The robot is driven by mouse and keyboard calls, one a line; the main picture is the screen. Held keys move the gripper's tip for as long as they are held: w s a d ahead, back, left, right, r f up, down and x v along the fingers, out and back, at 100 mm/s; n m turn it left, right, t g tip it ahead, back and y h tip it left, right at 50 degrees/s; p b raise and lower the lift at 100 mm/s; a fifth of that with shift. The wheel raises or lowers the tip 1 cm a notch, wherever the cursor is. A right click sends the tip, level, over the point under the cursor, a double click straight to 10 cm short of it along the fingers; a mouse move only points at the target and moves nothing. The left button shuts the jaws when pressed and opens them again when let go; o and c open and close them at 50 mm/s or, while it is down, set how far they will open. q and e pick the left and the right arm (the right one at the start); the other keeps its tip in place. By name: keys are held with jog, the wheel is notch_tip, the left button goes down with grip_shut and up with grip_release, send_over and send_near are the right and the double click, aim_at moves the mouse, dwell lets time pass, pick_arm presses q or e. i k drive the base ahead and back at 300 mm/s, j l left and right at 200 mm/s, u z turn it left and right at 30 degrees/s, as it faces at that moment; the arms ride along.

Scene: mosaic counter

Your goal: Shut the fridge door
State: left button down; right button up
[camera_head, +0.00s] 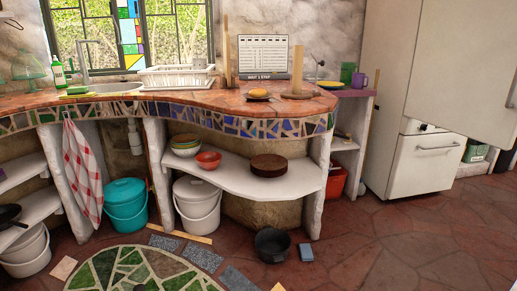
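The cream fridge (385,95) stands at the right, behind the end of the counter. Its upper door (455,65) is a large pale panel that juts out past the right side of the fridge body, so it appears swung open; its top and right parts are cut off by the frame. A dark handle (512,95) shows on it at the right edge. The lower door (425,160), with a metal handle (437,148), looks shut. The fridge's inside is hidden. Neither of my grippers is in view.
A curved mosaic counter (215,98) fills the left and middle. A black pot (272,245) and a small blue block (306,252) are on the floor. A green container (475,152) stands beyond the fridge. The stone floor (400,245) before the fridge is clear.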

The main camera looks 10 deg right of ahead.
aim_at(463, 82)
jog(key=i+z, duration=0.45)
jog(key=i, duration=0.3)
jog(key=i+j+z, duration=0.15)
jog(key=i+z, duration=0.35)
jog(key=i, duration=0.2)
